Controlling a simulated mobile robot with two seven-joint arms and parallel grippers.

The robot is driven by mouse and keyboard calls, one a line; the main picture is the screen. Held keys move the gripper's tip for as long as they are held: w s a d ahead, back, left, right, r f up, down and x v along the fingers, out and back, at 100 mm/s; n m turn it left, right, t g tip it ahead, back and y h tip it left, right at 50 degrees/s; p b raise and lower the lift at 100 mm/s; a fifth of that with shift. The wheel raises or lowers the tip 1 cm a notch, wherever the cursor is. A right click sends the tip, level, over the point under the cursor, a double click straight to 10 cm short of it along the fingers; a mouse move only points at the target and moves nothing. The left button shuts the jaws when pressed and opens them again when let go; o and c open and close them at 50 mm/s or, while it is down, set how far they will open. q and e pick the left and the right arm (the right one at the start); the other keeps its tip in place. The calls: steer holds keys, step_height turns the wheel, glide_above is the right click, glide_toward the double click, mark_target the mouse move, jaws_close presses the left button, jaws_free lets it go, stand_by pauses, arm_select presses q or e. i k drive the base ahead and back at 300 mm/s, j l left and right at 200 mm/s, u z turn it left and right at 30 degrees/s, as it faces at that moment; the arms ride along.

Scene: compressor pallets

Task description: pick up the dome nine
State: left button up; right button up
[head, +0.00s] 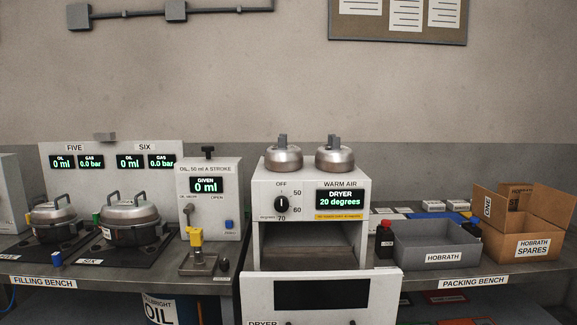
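Two shiny metal domes with upright grey handles sit on top of the white dryer, a left one (284,158) and a right one (334,158). No number can be read on either, so I cannot tell which is dome nine. Two more metal-topped units with dark loop handles stand on the filling bench, one at FIVE (53,213) and one at SIX (130,216). Neither of my grippers is in view.
The dryer (262,205) shows 20 degrees, its front door (320,296) lowered. An oil dispenser (208,165) stands to its left. To its right are a grey HOBRATH bin (445,259), an open SPARES carton (520,248) and a dark bottle (384,242).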

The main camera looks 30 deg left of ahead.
mark_target(282, 157)
steer(key=i+l, duration=0.1)
steer(key=i, duration=0.45)
steer(key=i+u, duration=0.25)
steer(key=u, duration=0.15)
steer(key=i+l+u, duration=0.2)
steer(key=u, duration=0.15)
